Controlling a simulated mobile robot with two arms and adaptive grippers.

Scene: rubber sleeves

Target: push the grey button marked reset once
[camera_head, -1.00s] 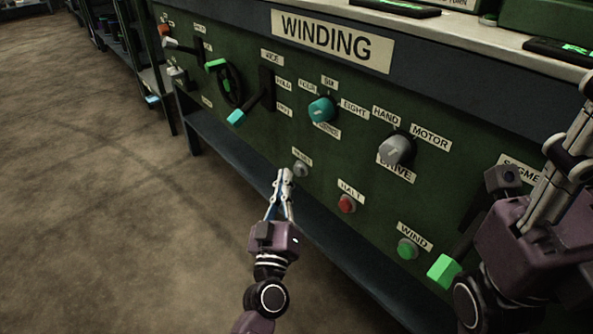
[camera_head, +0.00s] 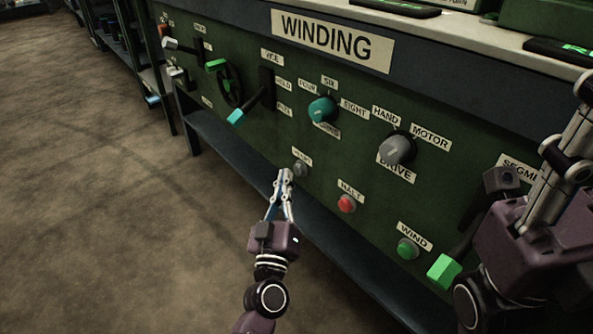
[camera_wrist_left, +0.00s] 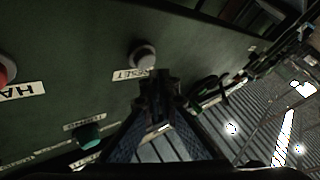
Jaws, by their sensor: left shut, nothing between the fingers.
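The grey reset button (camera_head: 300,169) sits low on the green panel, under a small white label. In the left wrist view the grey button (camera_wrist_left: 143,57) shows with its RESET label (camera_wrist_left: 132,75) beside it. My left gripper (camera_head: 285,172) is shut and empty, its fingertips just left of and slightly below the button in the head view. In the left wrist view the fingertips (camera_wrist_left: 158,84) are close to the button and label; I cannot tell how much gap is left. My right arm shows at the right edge, but its fingertips are not clearly seen.
The red HALT button (camera_head: 346,204) and green WIND button (camera_head: 407,249) lie to the right. A dark ledge (camera_head: 330,240) runs below the panel. Open floor lies left.

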